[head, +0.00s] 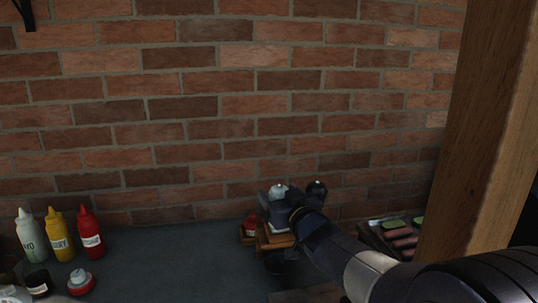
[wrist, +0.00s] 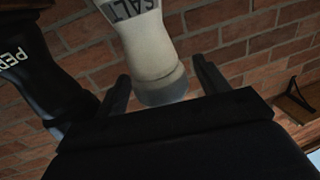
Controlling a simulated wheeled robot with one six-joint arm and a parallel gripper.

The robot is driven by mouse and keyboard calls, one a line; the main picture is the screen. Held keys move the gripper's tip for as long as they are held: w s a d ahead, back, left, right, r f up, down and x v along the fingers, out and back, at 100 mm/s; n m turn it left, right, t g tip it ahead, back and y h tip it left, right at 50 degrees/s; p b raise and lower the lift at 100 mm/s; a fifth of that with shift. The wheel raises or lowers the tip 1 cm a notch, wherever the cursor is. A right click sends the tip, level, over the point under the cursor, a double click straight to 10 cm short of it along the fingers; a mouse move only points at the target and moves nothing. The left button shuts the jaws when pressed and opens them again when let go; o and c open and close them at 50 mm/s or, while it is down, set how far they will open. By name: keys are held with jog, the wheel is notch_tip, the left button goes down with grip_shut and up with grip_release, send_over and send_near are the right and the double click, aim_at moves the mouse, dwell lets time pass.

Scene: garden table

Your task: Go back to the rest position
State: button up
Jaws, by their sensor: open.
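My gripper (head: 283,205) is at the end of my arm, over a small wooden holder (head: 272,240) near the brick wall. In the wrist view my gripper (wrist: 163,82) is open, with its two dark fingers apart. A pale salt shaker (wrist: 150,45) with a grey end shows between and beyond the fingers; I cannot tell whether they touch it. A black pepper shaker (wrist: 45,70) is to the left, outside the fingers. In the head view the salt shaker's pale top (head: 279,190) and the pepper shaker's dark top (head: 317,188) show near the gripper, their lower parts hidden.
White (head: 31,237), yellow (head: 60,236) and red (head: 91,234) squeeze bottles stand at the left. A small red-labelled jar (head: 251,228) is at the holder. A tray with food (head: 402,237) is at the right, beside a thick wooden post (head: 490,130). The table's middle left (head: 170,260) is clear.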

jog(key=shift+r+n+g+y+p, duration=0.2)
jog(key=shift+n+g+y+p, duration=0.75)
jog(key=shift+p, duration=1.45)
jog(key=shift+y+p, duration=0.4)
jog(key=shift+y, duration=0.15)
jog(key=shift+s+d+f, duration=0.1)
jog(key=shift+s+f, duration=0.05)
jog(key=shift+s, duration=0.05)
jog(key=b+v, duration=0.1)
jog(key=v, duration=0.9)
jog(key=x, duration=1)
jog(key=shift+w+a+f, duration=0.25)
jog(key=shift+a+f, duration=0.05)
jog(key=m+t+h+b, duration=0.1)
jog(key=h+b, duration=0.1)
jog(key=b, duration=0.1)
jog(key=shift+d+t, duration=0.1)
jog(key=shift+t, duration=0.15)
jog(key=m+t+h+b, duration=0.1)
jog(key=m+h+b, duration=0.1)
jog(key=b, duration=0.4)
jog(key=shift+s+h, duration=0.1)
jog(key=shift+h, duration=0.2)
jog(key=shift+b, duration=0.35)
